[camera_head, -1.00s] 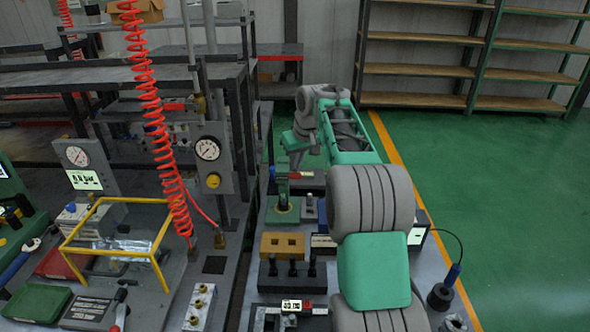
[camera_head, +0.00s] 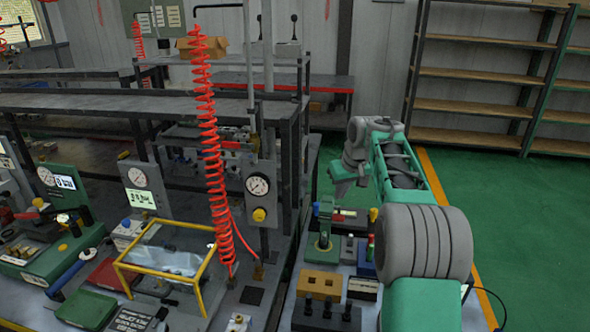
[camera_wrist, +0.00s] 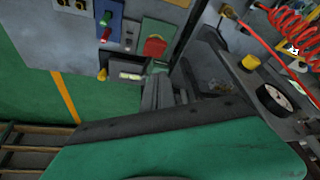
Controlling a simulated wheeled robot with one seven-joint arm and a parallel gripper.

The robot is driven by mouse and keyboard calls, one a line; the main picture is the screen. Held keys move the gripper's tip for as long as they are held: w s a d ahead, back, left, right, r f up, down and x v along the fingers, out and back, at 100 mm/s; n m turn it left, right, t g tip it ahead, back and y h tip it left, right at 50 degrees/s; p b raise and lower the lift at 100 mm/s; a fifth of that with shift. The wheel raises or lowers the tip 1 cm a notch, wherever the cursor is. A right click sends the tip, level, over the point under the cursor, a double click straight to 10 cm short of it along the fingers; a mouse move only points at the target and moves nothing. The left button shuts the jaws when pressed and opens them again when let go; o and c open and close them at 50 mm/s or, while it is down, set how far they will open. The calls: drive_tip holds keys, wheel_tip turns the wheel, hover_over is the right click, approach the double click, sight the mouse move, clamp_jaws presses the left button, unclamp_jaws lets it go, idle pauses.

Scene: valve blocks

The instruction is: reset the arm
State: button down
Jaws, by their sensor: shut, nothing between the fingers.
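My arm reaches away from me over the bench on the right in the head view. My gripper (camera_head: 339,191) hangs at its far end, small and partly hidden by the wrist, just above the green press-like fixture (camera_head: 325,222). It looks shut and empty. In the wrist view my own green and dark housing fills the bottom, with the grey fingers (camera_wrist: 172,92) above it, close together.
A tan block (camera_head: 319,285) and dark pegged block (camera_head: 326,315) sit on the near bench. A red coiled hose (camera_head: 211,150) and gauge post (camera_head: 258,188) stand left of the arm. Green floor (camera_head: 500,210) is free at right; shelves (camera_head: 490,75) stand behind.

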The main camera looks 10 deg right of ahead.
drive_tip(key=s+a+r, duration=0.4)
drive_tip(key=s+a, duration=0.6)
drive_tip(key=s, duration=0.6)
drive_tip(key=s+a+f, duration=0.2)
drive_tip(key=s+f, duration=0.2)
drive_tip(key=s, duration=0.5)
drive_tip(key=s+a+f+m, duration=0.1)
drive_tip(key=s+f, duration=0.3)
drive_tip(key=s, duration=0.5)
drive_tip(key=shift+a+h, duration=0.3)
drive_tip(key=shift+a, duration=0.2)
